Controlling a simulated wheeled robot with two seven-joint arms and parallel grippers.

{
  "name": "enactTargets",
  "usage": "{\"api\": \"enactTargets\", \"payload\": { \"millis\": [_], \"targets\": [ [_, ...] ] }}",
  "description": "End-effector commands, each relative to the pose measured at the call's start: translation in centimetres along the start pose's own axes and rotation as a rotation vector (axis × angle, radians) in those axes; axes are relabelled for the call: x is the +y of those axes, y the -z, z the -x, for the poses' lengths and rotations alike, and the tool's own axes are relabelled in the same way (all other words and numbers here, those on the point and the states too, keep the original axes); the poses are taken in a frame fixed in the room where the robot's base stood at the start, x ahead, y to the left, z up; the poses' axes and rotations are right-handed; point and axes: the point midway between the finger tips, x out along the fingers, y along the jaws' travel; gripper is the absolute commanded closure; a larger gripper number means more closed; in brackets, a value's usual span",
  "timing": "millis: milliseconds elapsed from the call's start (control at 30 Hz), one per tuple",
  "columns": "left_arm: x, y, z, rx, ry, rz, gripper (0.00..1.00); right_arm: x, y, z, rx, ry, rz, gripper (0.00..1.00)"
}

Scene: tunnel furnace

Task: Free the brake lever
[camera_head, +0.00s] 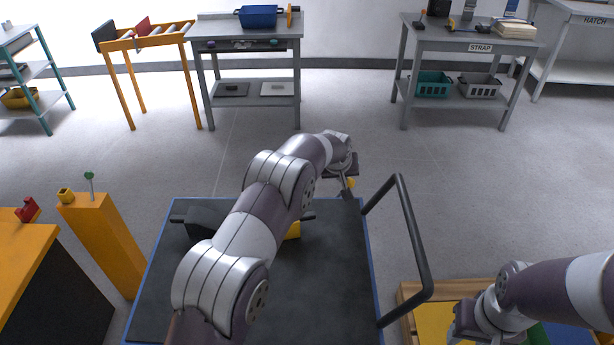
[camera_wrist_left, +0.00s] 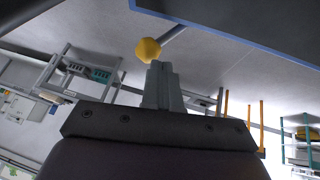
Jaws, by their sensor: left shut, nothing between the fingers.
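The brake lever appears as a grey rod with a yellow knob (camera_wrist_left: 148,50), beside the blue-edged cart (camera_head: 340,290). The knob also shows in the head view (camera_head: 351,182), just past the cart's far right corner. My left gripper (camera_wrist_left: 159,66) is shut and empty, with its fingertips close to the knob in the wrist view. I cannot tell whether they touch it. In the head view my left gripper (camera_head: 347,188) is small and partly hidden by its wrist. My right gripper (camera_head: 465,330) is at the lower right, its fingers unclear.
A black handle (camera_head: 412,235) rises at the cart's right side. A dark bar and a yellow part (camera_head: 293,230) on the cart are partly hidden by my left arm. An orange post (camera_head: 105,245) stands left. A wooden-edged tray (camera_head: 408,292) lies under my right arm. Floor beyond the cart is clear.

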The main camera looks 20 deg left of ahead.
Motion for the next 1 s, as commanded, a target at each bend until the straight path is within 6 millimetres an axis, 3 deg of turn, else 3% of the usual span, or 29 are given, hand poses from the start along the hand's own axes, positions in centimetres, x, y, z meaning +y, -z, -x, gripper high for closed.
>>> {"api": "enactTargets", "payload": {
  "millis": [400, 1000],
  "targets": [
    [1.9, -0.6, -1.0, -0.001, 0.000, -0.001, 1.00, 0.0, -0.1, -0.5, 0.000, 0.000, 0.000, 0.57],
    [2.3, -0.9, -1.2, -0.006, 0.000, -0.001, 1.00, 0.0, -0.1, -0.6, 0.000, 0.000, 0.000, 0.57]
  ]
}}
